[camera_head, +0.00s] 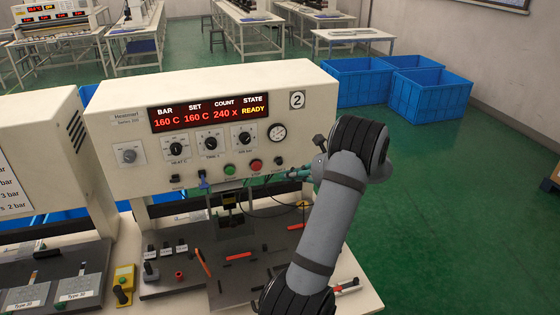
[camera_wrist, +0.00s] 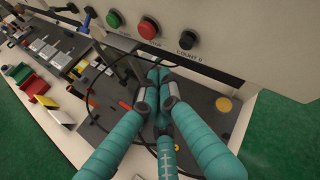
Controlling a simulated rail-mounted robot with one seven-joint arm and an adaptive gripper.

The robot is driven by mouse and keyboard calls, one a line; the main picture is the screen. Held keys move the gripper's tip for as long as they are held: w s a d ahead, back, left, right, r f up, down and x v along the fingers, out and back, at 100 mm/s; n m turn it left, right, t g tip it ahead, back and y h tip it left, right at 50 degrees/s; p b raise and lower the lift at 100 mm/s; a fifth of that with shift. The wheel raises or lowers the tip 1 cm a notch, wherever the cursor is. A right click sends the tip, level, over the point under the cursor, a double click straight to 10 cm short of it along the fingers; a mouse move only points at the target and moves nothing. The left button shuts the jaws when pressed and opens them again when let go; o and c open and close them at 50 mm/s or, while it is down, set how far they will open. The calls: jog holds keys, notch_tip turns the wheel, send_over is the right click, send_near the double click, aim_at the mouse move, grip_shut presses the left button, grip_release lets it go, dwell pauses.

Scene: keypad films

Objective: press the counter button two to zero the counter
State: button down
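The machine marked 2 (camera_head: 225,85) is a cream box with a red-lit display (camera_head: 209,112) reading BAR 160 C, SET 160 C, COUNT 240 x, STATE READY. In the head view my gripper (camera_head: 272,178) is partly hidden by my arm.
A green button (camera_wrist: 113,18) and a red button (camera_wrist: 148,28) sit left of the counter button. Knobs and a gauge (camera_head: 277,132) are above. Below is a dark work plate (camera_head: 262,262) with cables and small parts. Blue crates (camera_head: 430,95) stand behind right.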

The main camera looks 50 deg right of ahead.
aim_at(279, 162)
jog(key=shift+w+d, duration=0.45)
jog(key=shift+w, duration=0.25)
jog(key=shift+w+d, duration=0.45)
jog(key=shift+w, duration=0.25)
dwell(0.5)
jog(key=shift+w+d, duration=0.25)
jog(key=shift+w, duration=0.05)
jog(key=shift+w+d, duration=0.25)
jog(key=shift+w, duration=0.15)
dwell(0.7)
dwell(0.4)
jog(key=shift+s+a+b, duration=0.5)
jog(key=shift+s+b, duration=0.05)
jog(key=shift+s, duration=0.15)
